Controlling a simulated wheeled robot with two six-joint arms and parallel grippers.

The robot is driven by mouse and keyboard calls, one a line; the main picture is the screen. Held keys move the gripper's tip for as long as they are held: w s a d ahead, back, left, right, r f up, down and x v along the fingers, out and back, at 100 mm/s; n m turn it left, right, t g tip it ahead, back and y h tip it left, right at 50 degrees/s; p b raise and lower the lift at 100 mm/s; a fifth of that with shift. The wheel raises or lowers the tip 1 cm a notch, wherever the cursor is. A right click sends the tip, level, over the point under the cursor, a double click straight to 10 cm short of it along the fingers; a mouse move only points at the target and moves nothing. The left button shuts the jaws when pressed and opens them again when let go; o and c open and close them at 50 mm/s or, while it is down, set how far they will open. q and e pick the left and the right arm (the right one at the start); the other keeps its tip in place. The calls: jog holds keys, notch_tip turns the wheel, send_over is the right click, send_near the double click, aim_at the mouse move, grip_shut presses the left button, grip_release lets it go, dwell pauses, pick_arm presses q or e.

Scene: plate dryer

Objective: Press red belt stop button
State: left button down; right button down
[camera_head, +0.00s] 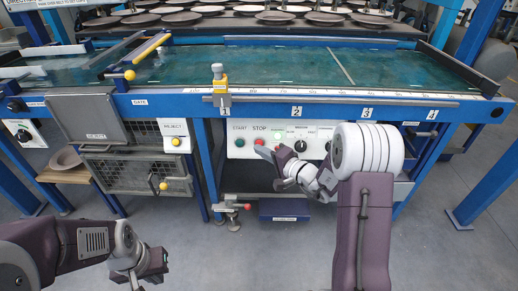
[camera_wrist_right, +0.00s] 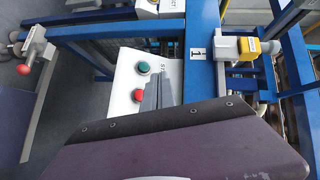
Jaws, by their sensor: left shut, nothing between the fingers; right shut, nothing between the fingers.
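The red STOP button (camera_head: 259,142) is on the white control panel (camera_head: 248,152) under the belt's front rail, right of the green START button (camera_head: 240,142). My right gripper (camera_head: 264,152) is shut and empty, its tip just below and right of the red button. In the right wrist view the red button (camera_wrist_right: 139,95) shows beside the grey fingertips (camera_wrist_right: 155,92), with the green button (camera_wrist_right: 143,67) beyond. I cannot tell whether the fingertips touch it. My left gripper (camera_head: 158,264) is shut and empty, low over the floor at the left.
A black knob (camera_head: 300,146) sits right of the buttons. A red-handled clamp (camera_head: 233,206) and a blue box (camera_head: 284,209) are below the panel. A wire-mesh reject bin (camera_head: 130,172) is at the left.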

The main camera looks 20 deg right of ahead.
aim_at(259, 143)
jog(key=w+d+f+b, duration=0.2)
jog(key=w+f, duration=0.2)
jog(key=w, duration=0.3)
jog(key=shift+w+f, duration=0.15)
dwell(0.3)
dwell(1.9)
jog(key=shift+w+d+f+b, duration=0.2)
jog(key=shift+w+b, duration=0.15)
jog(key=shift+b, duration=0.25)
